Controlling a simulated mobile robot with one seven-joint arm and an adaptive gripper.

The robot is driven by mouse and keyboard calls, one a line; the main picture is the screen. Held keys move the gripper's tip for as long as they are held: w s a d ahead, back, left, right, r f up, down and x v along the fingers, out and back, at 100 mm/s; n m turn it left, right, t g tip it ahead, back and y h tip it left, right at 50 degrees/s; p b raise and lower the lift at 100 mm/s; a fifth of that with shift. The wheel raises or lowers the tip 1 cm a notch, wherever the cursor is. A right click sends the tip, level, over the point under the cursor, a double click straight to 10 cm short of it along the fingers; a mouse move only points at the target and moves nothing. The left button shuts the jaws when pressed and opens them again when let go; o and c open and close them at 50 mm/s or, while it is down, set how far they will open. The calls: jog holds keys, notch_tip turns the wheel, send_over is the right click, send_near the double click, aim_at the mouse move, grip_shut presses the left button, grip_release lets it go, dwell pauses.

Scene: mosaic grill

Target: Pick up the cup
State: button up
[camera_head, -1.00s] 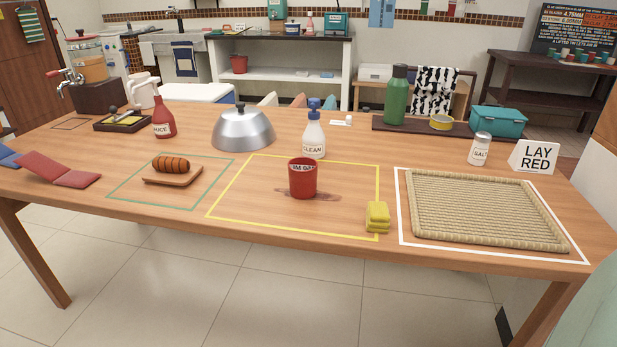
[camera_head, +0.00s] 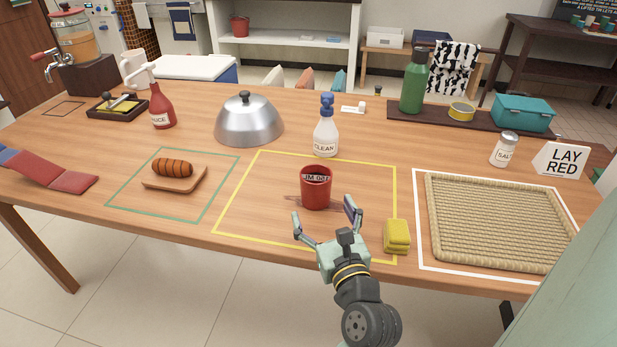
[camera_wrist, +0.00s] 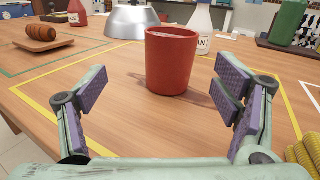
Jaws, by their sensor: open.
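In the wrist view the cup (camera_wrist: 171,62) stands ahead, a little right of the middle between the fingers. My gripper (camera_head: 325,220) is open and empty at the table's front edge, just in front of the cup. Its fingers (camera_wrist: 162,90) are spread wide, with purple pads, and do not touch the cup.
A yellow sponge (camera_head: 397,236) lies close to the right of my gripper. A white spray bottle (camera_head: 326,135) stands behind the cup. A metal dome (camera_head: 249,122) is at the back left. A woven mat (camera_head: 490,222) lies at the right.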

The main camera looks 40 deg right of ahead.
aim_at(320, 191)
jog(key=shift+s+d+f+m, duration=0.2)
jog(key=shift+s+d+m, duration=0.1)
jog(key=shift+d, duration=0.1)
jog(key=p+x, duration=0.1)
jog(key=x, duration=0.4)
jog(key=shift+d, duration=0.1)
jog(key=x, duration=0.1)
jog(key=p+x, duration=0.1)
jog(key=x, duration=0.2)
jog(key=shift+w+d+r, duration=0.15)
jog(key=shift+r, duration=0.15)
jog(key=shift+w+d+f, duration=0.1)
jog(key=shift+w+d, duration=0.1)
jog(key=shift+w, duration=0.25)
jog(key=shift+c, duration=0.6)
jog(key=c, duration=1.3)
jog(key=shift+p, duration=0.3)
